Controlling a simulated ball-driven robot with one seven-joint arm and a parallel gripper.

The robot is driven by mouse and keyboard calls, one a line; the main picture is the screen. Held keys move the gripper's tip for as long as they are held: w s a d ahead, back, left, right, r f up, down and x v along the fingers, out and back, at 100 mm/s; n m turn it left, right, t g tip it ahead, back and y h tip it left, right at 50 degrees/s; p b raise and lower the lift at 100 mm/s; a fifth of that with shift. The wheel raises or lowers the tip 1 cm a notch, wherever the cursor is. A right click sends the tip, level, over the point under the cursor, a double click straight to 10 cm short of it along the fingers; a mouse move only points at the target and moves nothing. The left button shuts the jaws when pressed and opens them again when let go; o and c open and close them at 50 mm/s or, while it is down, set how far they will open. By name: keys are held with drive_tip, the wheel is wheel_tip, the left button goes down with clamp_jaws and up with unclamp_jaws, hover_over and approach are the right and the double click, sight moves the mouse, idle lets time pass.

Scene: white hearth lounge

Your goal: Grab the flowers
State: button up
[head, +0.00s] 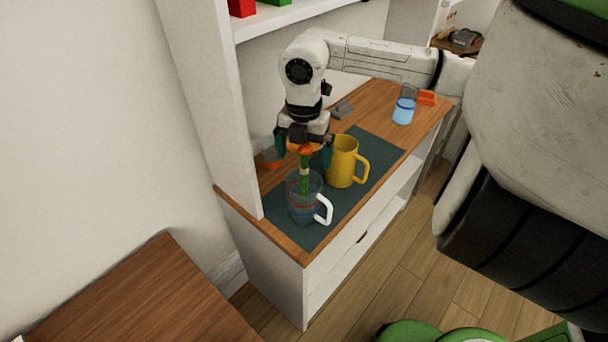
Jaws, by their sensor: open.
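The flowers (304,179) show an orange-red bloom on a green stem with a pale band. They stand upright in a clear glass mug (303,209) with a white handle, on the dark mat. My gripper (305,150) is pointed down just above and behind the bloom, with its fingers apart on either side of it. It does not visibly hold the stem. The bloom and the gripper overlap in this view, so I cannot tell whether they touch.
A yellow mug (343,164) stands right beside the glass mug on the dark mat (345,207). A glass with blue liquid (404,110) and an orange item (427,97) are farther back. A white upright panel (213,110) stands close to the left.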

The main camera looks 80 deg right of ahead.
drive_tip(key=shift+c, duration=0.2)
drive_tip(key=c, duration=1.3)
drive_tip(key=shift+o, duration=0.2)
